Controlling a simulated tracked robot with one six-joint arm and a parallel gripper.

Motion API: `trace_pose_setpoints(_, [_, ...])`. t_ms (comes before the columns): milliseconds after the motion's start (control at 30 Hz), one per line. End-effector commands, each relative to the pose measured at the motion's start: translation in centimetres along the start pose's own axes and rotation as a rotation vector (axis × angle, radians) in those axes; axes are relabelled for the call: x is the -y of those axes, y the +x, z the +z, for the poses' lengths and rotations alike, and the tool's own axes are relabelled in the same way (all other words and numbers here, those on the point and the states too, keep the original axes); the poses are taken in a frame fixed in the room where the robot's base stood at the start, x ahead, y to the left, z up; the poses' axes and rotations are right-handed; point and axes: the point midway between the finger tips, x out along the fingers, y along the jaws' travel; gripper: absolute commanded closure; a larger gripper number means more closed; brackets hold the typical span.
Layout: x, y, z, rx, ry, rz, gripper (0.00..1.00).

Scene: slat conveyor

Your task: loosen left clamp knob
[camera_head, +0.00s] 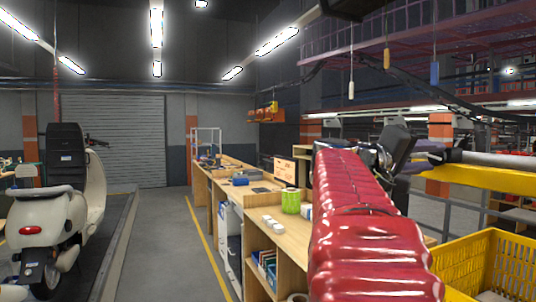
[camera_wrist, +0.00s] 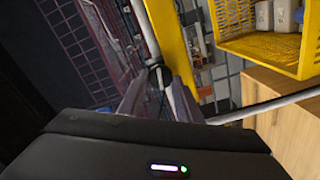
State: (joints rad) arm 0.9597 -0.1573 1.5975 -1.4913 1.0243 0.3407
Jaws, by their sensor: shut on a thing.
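In the wrist view, the two grey fingers of my gripper (camera_wrist: 158,82) reach up from the dark gripper body and close on a small dark part, the clamp knob (camera_wrist: 156,66). The knob sits beside the yellow beam (camera_wrist: 172,40), where a grey rail ends close by. Most of the knob is hidden between the fingers. In the head view, my red-sleeved arm reaches up to the left end of the yellow beam (camera_head: 485,178) and grey rail (camera_head: 495,159). My gripper (camera_head: 402,148) is small and dark there, and the knob cannot be made out.
A yellow crate (camera_head: 487,262) stands at lower right in the head view; a yellow crate (camera_wrist: 262,45) with pale items shows at upper right in the wrist view. A long wooden bench (camera_head: 262,240) runs left of my arm. A cream scooter (camera_head: 55,222) stands far left, with open floor between.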

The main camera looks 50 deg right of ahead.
Motion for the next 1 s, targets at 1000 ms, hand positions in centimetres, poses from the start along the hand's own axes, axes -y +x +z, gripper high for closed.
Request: trace_pose_setpoints(1000, [0.29,0.02,-0.02,-0.001,-0.197,-0.003,0.58])
